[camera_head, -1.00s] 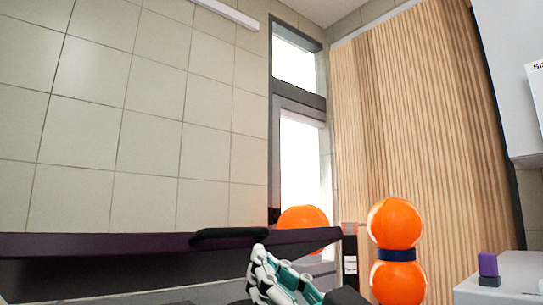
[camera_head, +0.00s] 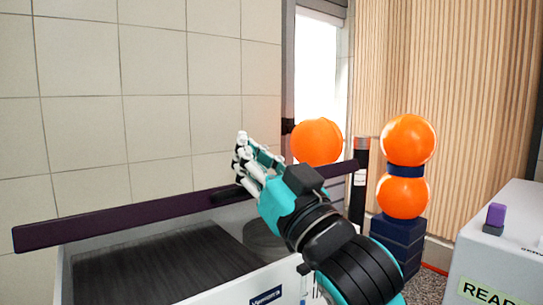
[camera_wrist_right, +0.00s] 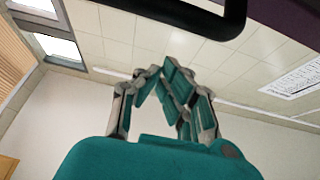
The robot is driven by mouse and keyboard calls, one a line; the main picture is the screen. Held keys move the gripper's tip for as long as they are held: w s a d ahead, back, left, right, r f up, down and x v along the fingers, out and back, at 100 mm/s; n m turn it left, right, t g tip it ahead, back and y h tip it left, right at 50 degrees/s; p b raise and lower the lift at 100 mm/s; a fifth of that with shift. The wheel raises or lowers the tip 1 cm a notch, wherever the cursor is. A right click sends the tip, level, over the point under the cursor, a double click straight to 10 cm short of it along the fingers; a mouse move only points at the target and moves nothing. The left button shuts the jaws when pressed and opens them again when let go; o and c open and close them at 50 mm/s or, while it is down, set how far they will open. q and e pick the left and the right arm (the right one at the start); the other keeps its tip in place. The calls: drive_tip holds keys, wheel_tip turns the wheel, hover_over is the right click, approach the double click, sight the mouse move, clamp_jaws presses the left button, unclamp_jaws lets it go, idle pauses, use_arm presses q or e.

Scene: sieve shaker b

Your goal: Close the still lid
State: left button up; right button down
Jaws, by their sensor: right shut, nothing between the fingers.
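The still lid (camera_head: 120,216) is a long dark purple bar seen nearly edge-on in the head view, raised above the still's body (camera_head: 280,285). The dark still basin (camera_head: 165,270) shows open beneath it. A black handle (camera_head: 224,195) sits on the lid near its middle. My right gripper (camera_head: 243,147) is shut and empty, its fingertips just above the handle in the picture; I cannot tell whether it touches. In the wrist view my right gripper (camera_wrist_right: 165,82) points at the wall, with the black handle (camera_wrist_right: 200,20) and purple lid (camera_wrist_right: 288,22) beyond its tips. My left gripper is out of view.
Orange spheres (camera_head: 407,140) on a dark blue stand (camera_head: 400,232) are right of the lid. A white device (camera_head: 500,250) with a READY display and a purple-topped knob (camera_head: 495,215) stands at the right. A tiled wall (camera_head: 80,90) is behind.

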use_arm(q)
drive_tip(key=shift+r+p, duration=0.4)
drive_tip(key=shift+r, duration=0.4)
use_arm(e)
drive_tip(key=f, duration=0.3)
drive_tip(key=shift+s+d+f, duration=0.1)
drive_tip(key=shift+s+f, duration=0.1)
drive_tip(key=shift+f, duration=0.15)
use_arm(q)
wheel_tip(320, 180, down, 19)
drive_tip(key=b, duration=1.9)
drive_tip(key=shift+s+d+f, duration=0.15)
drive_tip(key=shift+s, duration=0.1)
use_arm(e)
drive_tip(key=s+d+f+t+y, duration=0.1)
drive_tip(key=s+f, duration=0.1)
drive_tip(key=f, duration=0.6)
drive_tip(key=s+d+f+t+y, duration=0.1)
drive_tip(key=s+f+t, duration=0.1)
drive_tip(key=f, duration=0.6)
drive_tip(key=shift+d+f, duration=0.3)
drive_tip(key=shift+f, duration=0.1)
drive_tip(key=shift+w, duration=0.1)
